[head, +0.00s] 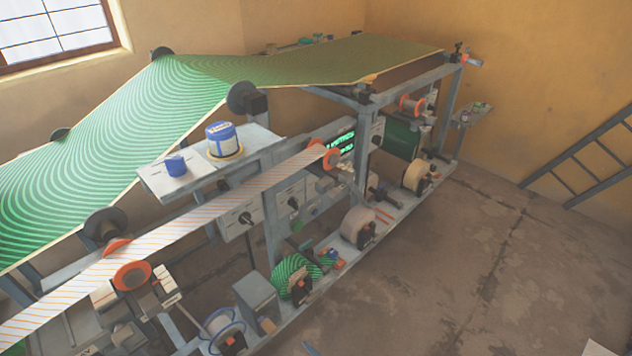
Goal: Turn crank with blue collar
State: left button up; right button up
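No crank with a blue collar can be made out for certain. A small part with blue and red on it (328,258) sits beside the green striped roll (294,276) on the lower rail of the press. A blue ring (217,325) circles a pale spool at the bottom. Dark knobs or handles show on the grey panel boxes, one on the left box (245,218) and one on the middle box (294,202); I see no blue collar on them. Neither of my grippers shows in the head view.
A green patterned sheet (130,120) runs over rollers above the frame. A striped web (190,215) crosses to a roller beside a lit display (341,144). A blue-and-white tub (222,137) and blue cup (176,165) stand on a shelf. Floor (430,260) at right is mostly clear.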

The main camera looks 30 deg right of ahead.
aim_at(274, 332)
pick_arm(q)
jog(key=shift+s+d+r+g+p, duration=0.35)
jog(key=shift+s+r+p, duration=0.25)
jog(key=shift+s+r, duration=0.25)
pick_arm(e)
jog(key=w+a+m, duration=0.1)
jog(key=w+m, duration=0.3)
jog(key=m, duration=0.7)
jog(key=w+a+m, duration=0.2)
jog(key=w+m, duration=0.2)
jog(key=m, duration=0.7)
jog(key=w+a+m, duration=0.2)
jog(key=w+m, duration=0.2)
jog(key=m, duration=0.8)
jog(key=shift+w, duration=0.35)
